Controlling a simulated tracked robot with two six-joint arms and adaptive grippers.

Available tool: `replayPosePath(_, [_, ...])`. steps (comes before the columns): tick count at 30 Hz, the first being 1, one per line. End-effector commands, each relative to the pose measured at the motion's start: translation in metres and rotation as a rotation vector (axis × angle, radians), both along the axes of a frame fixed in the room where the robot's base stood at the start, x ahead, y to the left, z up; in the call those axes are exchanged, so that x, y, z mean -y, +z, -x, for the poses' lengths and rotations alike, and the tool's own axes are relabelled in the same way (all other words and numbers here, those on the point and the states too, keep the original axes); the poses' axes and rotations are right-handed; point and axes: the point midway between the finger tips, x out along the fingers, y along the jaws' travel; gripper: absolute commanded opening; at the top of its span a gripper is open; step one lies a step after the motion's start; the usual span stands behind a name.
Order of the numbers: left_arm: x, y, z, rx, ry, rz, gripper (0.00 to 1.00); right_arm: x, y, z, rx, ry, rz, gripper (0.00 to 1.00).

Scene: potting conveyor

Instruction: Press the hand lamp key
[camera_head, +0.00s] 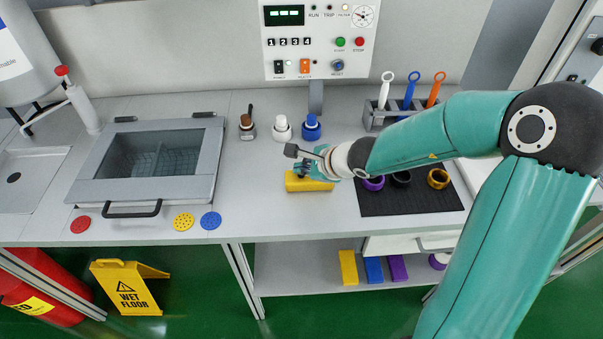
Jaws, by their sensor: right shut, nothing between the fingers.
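A yellow block-like body (309,185), possibly the hand lamp, lies on the middle of the bench near its front edge. My right gripper (301,168) is over its upper left part, with the fingers shut and nothing between them. The gripper and wrist hide part of the yellow body's top, so no key on it can be made out. I cannot tell whether the fingertips touch it or hover just above. My left gripper is not in view.
A control panel (318,40) with switches and buttons stands at the back. Small bottles (282,128) stand behind the gripper. A dark mat (412,201) with several rings is to the right, below my forearm. A lidded basin (207,184) is to the left.

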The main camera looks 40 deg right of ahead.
Motion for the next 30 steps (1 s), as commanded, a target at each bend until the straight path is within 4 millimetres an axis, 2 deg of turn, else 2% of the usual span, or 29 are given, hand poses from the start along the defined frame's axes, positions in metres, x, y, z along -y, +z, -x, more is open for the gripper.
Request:
replayPosePath(10, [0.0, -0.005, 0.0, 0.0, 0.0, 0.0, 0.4, 0.0, -0.004, 0.0, -0.001, -0.001, 0.001, 0.0])
replayPosePath(24, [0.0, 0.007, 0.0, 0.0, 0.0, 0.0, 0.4, 0.0, 0.01, 0.0, -0.001, -0.001, 0.0, 0.0])
replayPosePath(30, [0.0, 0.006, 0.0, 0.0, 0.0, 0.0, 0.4, 0.0, 0.01, 0.0, -0.001, -0.001, 0.0, 0.0])
